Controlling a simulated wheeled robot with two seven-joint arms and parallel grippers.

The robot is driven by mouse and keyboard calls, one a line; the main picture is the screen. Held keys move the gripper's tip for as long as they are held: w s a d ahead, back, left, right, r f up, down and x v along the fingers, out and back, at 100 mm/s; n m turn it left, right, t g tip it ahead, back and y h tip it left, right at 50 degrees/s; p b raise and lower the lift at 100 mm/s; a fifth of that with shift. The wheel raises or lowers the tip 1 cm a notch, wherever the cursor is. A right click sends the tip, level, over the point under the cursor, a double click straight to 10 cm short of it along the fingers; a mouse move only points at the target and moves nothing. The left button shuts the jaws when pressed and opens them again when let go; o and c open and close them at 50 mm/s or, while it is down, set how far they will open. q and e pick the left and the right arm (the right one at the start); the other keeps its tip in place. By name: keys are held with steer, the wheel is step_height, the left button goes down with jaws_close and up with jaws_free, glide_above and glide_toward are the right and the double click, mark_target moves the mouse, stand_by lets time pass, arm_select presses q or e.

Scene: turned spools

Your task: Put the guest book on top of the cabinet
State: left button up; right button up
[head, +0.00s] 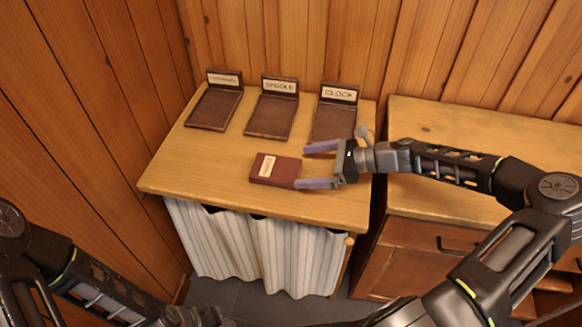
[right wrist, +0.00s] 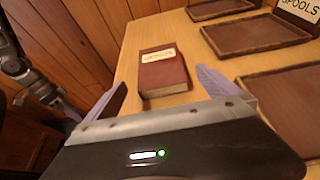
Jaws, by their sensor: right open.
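The guest book (head: 275,169) is a small dark red book with a pale label, lying flat on the curtained wooden table. In the right wrist view the book (right wrist: 164,75) lies ahead, between the lines of the two fingers. My right gripper (head: 307,166) is open and empty, low over the table. Its pale purple fingertips are close to the book's right edge. A wooden cabinet (head: 460,130) with a drawer stands to the right of the table, its visible top bare. My left arm is at the lower left; its gripper is not visible.
Three dark brown trays with upright labels stand along the back of the table: the left one (head: 214,108), the middle one (head: 270,117) and the right one (head: 333,122), marked CLOCK. A narrow gap separates table and cabinet. Wood-panelled walls close the left and back.

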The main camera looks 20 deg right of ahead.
steer(key=v, duration=0.3)
steer(key=shift+d, duration=0.1)
steer(key=shift+s, duration=0.1)
stand_by(0.5)
